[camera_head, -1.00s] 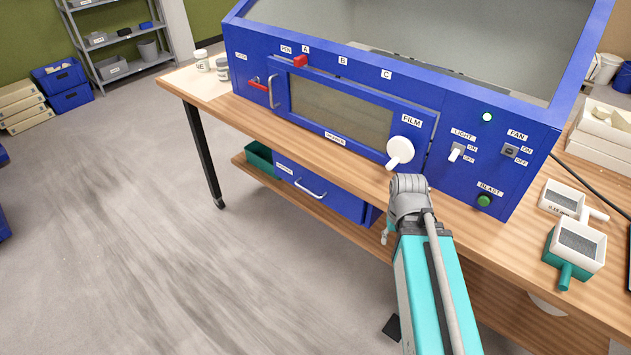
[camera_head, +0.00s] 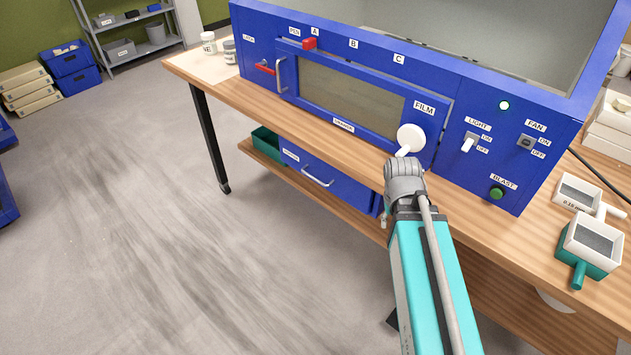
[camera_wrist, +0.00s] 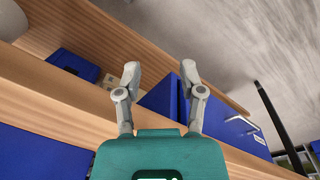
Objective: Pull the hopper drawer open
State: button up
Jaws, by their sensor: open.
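The hopper drawer (camera_head: 300,168) is a blue front with a curved silver handle (camera_head: 318,178), in a blue unit under the workbench. It looks shut. In the wrist view the drawer front (camera_wrist: 228,112) and its handle (camera_wrist: 240,120) show tilted at the right, beyond the bench edge. My gripper (camera_wrist: 159,75) is open, with its two grey fingers apart and nothing between them. It is near the bench front edge, to the right of the drawer in the head view and apart from the handle. In the head view my wrist hides most of it.
The wooden bench (camera_head: 480,230) carries a blue cabinet (camera_head: 455,120) with a white film knob (camera_head: 410,138) close above my wrist. A green bin (camera_head: 266,143) stands left of the drawer. A black bench leg (camera_head: 209,140) is farther left. The floor (camera_head: 200,270) before the drawer is clear.

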jog(key=w+a+f+n+t+h+b, duration=0.2)
jog(key=w+f+h+b, duration=0.35)
jog(key=f+b, duration=0.3)
jog(key=n+t+h+b, duration=0.7)
jog(key=t+b, duration=0.7)
jog(key=b, duration=1.2)
send_near(314, 179)
jog(key=s+a, duration=0.1)
jog(key=s+a+n+y, duration=0.1)
jog(key=shift+s+a+f, duration=0.1)
jog(key=shift+s+f, duration=0.1)
jog(key=shift+s, duration=0.1)
jog(key=shift+w, duration=0.1)
jog(key=p+x, duration=0.2)
jog(key=x, duration=1.1)
jog(key=shift+w+d+p, duration=0.15)
jog(key=shift+d+p, duration=0.1)
jog(key=shift+p, duration=0.15)
jog(key=shift+c, duration=0.2)
